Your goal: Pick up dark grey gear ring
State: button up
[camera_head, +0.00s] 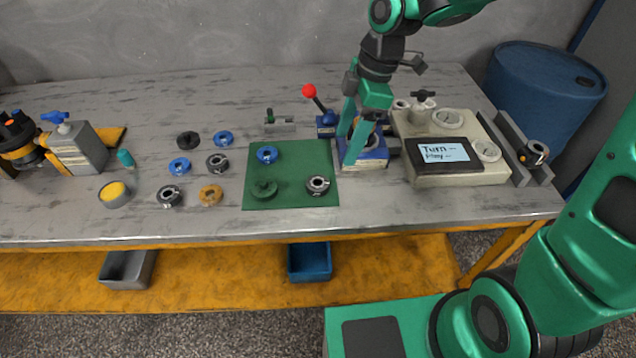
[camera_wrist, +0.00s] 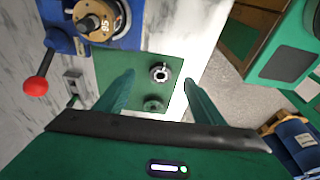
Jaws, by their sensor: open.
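A very dark ring (camera_head: 188,140) lies flat on the bench, left of the green mat, and best matches the dark grey gear ring. Two dark grey and silver rings lie near it, one just to its right (camera_head: 218,163) and one nearer the front (camera_head: 170,196). My gripper (camera_head: 350,145) is open and empty in front of the blue fixture (camera_head: 370,155), far to the right of these rings. In the wrist view, the open fingers (camera_wrist: 158,80) frame the mat with a silver-grey ring (camera_wrist: 160,72) and a green ring (camera_wrist: 153,104). The very dark ring is not visible there.
The green mat (camera_head: 290,170) also holds a blue ring (camera_head: 267,154). Blue rings and an orange ring (camera_head: 211,195) lie to its left. A red-knobbed lever (camera_head: 309,91) stands beside my gripper. A beige panel with a screen (camera_head: 443,153) is at right.

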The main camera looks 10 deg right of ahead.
jog(key=a+n, duration=0.2)
jog(key=a, duration=0.1)
send_over(320, 176)
jog(key=s+d, duration=0.1)
jog(key=shift+y, duration=0.3)
notch_tip(320, 176, down, 5)
jog(key=shift+d+f, duration=0.1)
jog(key=shift+s+x, duration=0.15)
jog(key=shift+x, duration=1.3)
jog(key=shift+s+x, duration=0.15)
jog(key=shift+x, duration=1.35)
jog(key=shift+d, duration=0.1)
jog(key=c, duration=1.4)
jog(key=shift+r, duration=0.75)
notch_tip(320, 176, up, 3)
jog(key=shift+w, duration=0.1)
jog(key=s+a+r, duration=0.2)
jog(key=s, duration=0.1)
jog(key=s+a+r, duration=0.2)
jog(key=s, duration=0.1)
jog(key=s+a+r, duration=0.2)
jog(key=s, duration=0.1)
jog(key=shift+s+a+r, duration=0.3)
jog(key=shift+s+a, duration=0.05)
jog(key=shift+a, duration=0.05)
